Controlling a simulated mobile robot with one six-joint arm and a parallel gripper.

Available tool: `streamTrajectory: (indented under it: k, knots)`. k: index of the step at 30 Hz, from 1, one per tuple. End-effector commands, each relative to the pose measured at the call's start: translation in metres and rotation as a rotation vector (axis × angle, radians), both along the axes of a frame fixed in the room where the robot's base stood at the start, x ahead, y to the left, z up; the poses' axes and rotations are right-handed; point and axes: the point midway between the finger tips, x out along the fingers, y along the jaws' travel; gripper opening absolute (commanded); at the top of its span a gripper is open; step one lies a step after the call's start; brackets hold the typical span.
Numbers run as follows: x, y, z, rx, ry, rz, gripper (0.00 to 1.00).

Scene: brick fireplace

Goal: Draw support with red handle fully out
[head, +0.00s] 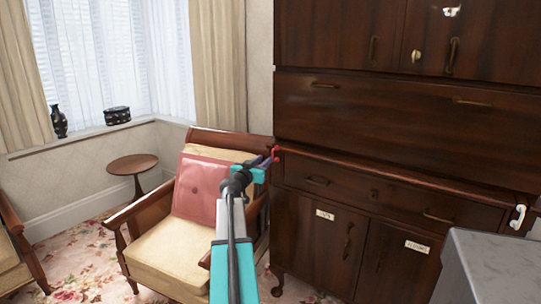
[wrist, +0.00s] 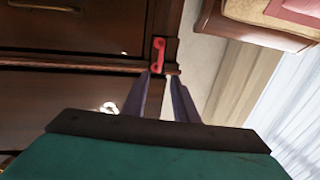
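The red handle (head: 276,154) sits at the left front corner of the dark wooden cabinet (head: 400,165), just below the wide drop-front panel. In the wrist view the red handle (wrist: 158,55) is upright on the end of a dark wooden support (wrist: 171,50), just beyond my fingertips. My gripper (head: 267,160) is close in front of the handle. In the wrist view my gripper (wrist: 162,76) has its two fingers apart, with the handle's lower end near the gap. I cannot tell whether they touch it. How far the support sticks out is hard to see.
An armchair (head: 160,250) with a pink cushion (head: 196,188) stands left of the cabinet, close under my arm. A white handle (head: 519,217) is at the cabinet's right corner. A grey block-like surface (head: 495,265) fills the lower right. A round side table (head: 132,164) stands by the window.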

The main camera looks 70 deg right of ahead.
Motion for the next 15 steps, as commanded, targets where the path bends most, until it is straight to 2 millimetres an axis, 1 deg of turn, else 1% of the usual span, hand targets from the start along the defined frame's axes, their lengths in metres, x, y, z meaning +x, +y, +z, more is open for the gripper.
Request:
streamTrajectory:
  k: [1, 15]
  knots:
    - [0.0, -0.007, 0.001, 0.0, 0.0, -0.001, 0.27]
    - [-0.004, -0.053, 0.001, 0.0, 0.0, -0.003, 0.27]
